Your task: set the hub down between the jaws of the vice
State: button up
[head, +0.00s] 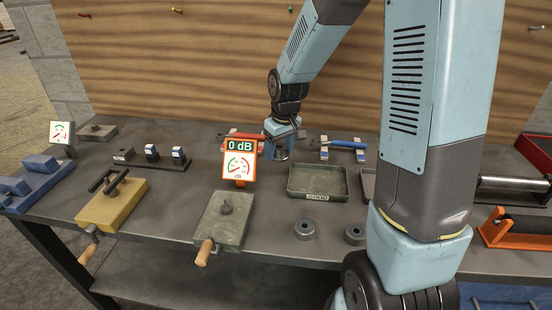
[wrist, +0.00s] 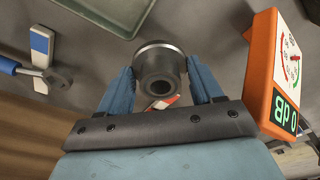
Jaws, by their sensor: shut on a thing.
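The hub, a dark grey ring-shaped part with a round bore (wrist: 158,88), sits between the two blue fingers of my gripper (wrist: 159,68) in the wrist view. My gripper (head: 282,150) is shut on it, above the back middle of the bench in the head view, where the hub is hard to make out. A blue block-like fixture with raised parts (head: 36,184), which looks like the vice, stands at the bench's far left, well away from my gripper. I cannot make out its jaw gap clearly.
An orange 0 dB gauge (head: 240,160) stands close left of my gripper; it also shows in the wrist view (wrist: 278,70). A tray marked GOOD (head: 318,181) lies to the right. Yellow (head: 113,203) and green (head: 224,220) blocks stand leftward.

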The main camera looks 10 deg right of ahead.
aim_at(278, 166)
jog(key=shift+w+d+f, duration=0.15)
jog(key=shift+w+f, duration=0.45)
jog(key=shift+f, duration=1.7)
jog(key=o, duration=1.3)
jog(key=shift+f, duration=0.1)
